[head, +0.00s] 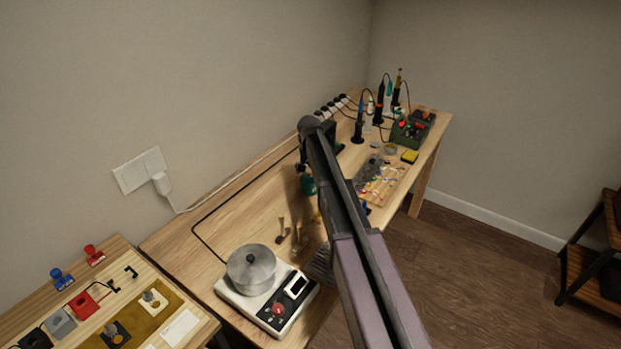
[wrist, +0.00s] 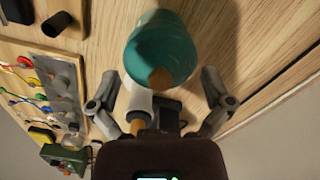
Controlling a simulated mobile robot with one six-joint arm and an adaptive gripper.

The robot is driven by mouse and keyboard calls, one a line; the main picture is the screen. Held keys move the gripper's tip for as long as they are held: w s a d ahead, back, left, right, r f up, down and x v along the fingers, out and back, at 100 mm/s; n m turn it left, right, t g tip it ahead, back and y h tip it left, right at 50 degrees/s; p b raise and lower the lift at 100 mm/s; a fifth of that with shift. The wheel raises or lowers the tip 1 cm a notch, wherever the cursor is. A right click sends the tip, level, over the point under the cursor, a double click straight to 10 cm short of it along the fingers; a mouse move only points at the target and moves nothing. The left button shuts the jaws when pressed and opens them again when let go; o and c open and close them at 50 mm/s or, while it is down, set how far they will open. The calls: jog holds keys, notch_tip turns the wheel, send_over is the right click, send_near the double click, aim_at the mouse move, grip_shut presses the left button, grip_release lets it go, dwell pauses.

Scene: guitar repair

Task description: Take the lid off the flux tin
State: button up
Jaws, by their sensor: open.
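A teal rounded object (wrist: 152,42) stands large at the top middle of the wrist view, just beyond my fingertips. In the head view a dark green thing (head: 308,186) beside my arm seems to be the same one. I cannot tell whether it is the flux tin; no lid can be made out for sure. My gripper (wrist: 160,88) is open, with its fingers apart on either side, and nothing is held. A small grey round thing (head: 376,145) lies at the far end of the bench, too small to identify. My arm hides the middle of the bench.
A hot plate (head: 292,320) with a metal pot (head: 251,270) stands at the near end. A parts board (head: 392,190), a green box (head: 408,134) and upright tools (head: 380,104) fill the far end. The wall runs close along the left.

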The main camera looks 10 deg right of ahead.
aim_at(309, 172)
jog(key=shift+s, duration=0.1)
jog(key=c, duration=1)
jog(key=shift+o, duration=0.2)
jog(key=shift+r, duration=0.2)
jog(key=shift+r+p, duration=0.45)
jog(key=shift+p, duration=0.15)
grip_shut()
notch_tip(309, 172, up, 2)
jog(key=shift+r+p, duration=0.1)
jog(key=shift+p, duration=0.95)
jog(key=s+a+p, duration=0.1)
jog(key=s+a, duration=0.1)
jog(key=s, duration=0.5)
jog(key=s+a+r, duration=0.1)
jog(key=s+a, duration=0.2)
jog(key=s, duration=0.5)
jog(key=shift+r+p, duration=0.3)
jog(key=shift+p, duration=0.05)
jog(key=shift+a, duration=0.1)
